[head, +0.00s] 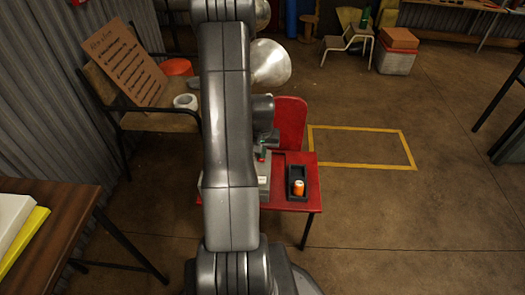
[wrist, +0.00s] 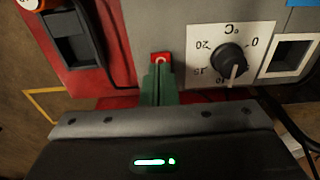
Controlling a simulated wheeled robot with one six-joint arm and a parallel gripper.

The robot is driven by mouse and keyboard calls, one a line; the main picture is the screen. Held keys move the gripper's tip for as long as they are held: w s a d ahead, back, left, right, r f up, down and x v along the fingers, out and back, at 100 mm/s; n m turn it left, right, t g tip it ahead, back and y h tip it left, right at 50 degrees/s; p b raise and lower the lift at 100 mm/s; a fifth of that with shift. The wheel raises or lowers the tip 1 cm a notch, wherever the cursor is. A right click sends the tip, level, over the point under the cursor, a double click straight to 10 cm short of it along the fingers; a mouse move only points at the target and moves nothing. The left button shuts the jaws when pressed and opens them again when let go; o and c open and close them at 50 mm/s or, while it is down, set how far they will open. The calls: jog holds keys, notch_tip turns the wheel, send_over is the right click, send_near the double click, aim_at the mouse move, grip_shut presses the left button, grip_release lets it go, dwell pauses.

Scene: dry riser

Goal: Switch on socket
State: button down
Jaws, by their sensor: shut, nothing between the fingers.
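A grey box (wrist: 200,15) with a control face fills the top of the wrist view. On it are a small red switch (wrist: 161,58) with a pale round mark, a black dial (wrist: 229,60) on a white °C scale, and a white-framed square socket (wrist: 291,54). My gripper (wrist: 158,76) has its green fingers shut, with nothing between them. Their tips are right at the lower edge of the red switch; I cannot tell whether they touch it. In the head view the box (head: 264,188) is mostly hidden by my arm.
The box stands on a red table (head: 296,158). A black tray (head: 292,174) with an orange-and-white item (head: 298,188) lies to its right. A wooden table (head: 50,236) stands at left, a chair with a sign (head: 125,62) behind. Floor inside the yellow outline (head: 360,148) is clear.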

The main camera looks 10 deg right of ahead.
aim_at(262, 161)
notch_tip(262, 161, up, 14)
jog(key=s+p, duration=0.1)
jog(key=p, duration=0.4)
jog(key=shift+a, duration=0.15)
jog(key=shift+s, duration=0.1)
jog(key=shift+f, duration=0.15)
jog(key=t+b, duration=0.1)
jog(key=b, duration=0.3)
jog(key=shift+s+a, duration=0.25)
jog(key=shift+s, duration=0.05)
